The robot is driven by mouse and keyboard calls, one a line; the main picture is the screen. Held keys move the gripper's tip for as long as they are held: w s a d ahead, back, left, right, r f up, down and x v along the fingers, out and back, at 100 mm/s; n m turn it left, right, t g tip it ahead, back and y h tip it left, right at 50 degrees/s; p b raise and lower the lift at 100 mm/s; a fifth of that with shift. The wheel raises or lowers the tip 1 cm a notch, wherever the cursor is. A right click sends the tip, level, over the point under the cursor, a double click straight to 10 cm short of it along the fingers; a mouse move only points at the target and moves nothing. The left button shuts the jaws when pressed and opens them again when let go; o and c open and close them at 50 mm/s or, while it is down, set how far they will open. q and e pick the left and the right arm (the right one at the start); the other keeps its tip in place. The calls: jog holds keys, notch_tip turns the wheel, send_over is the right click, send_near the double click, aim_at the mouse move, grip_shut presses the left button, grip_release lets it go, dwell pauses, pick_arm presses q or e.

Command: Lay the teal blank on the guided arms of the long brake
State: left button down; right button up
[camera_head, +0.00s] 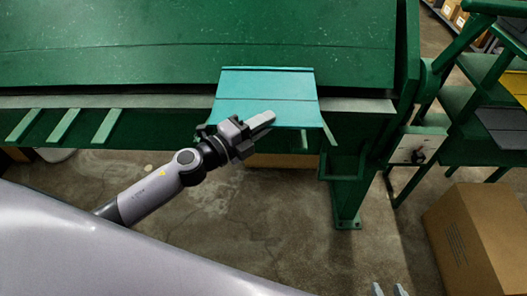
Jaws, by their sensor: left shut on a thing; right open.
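The teal blank (262,84) is a flat sheet with a crease line across it. It overlaps the front edge of the green long brake (180,60), its far edge over the green bed. Short green arms (64,125) stick out from the brake's front at the left; another arm end (328,136) shows by the blank's near right corner. Whether the blank rests on arms or hovers cannot be told. My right gripper (388,291) shows only its fingertips, apart and empty, at the bottom edge.
A cardboard box (478,240) stands on the floor at the right. A green rack (470,115) with yellow and dark sheets (504,127) stands beyond it. A grey switch box (416,147) is on the brake's right leg. The concrete floor in front is mostly clear.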

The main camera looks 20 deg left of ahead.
pick_arm(q)
notch_tip(320, 180, down, 10)
jog(key=b, duration=0.4)
jog(key=shift+r, duration=0.25)
pick_arm(e)
notch_tip(320, 180, down, 6)
jog(key=shift+r, duration=0.1)
pick_arm(q)
jog(key=shift+s+f+b, duration=0.1)
jog(key=shift+f+b, duration=0.65)
jog(key=c, duration=1.1)
grip_release()
jog(key=shift+f, duration=0.15)
pick_arm(e)
jog(key=shift+f, duration=0.6)
pick_arm(q)
jog(key=shift+r, duration=0.25)
pick_arm(e)
jog(key=shift+r, duration=0.1)
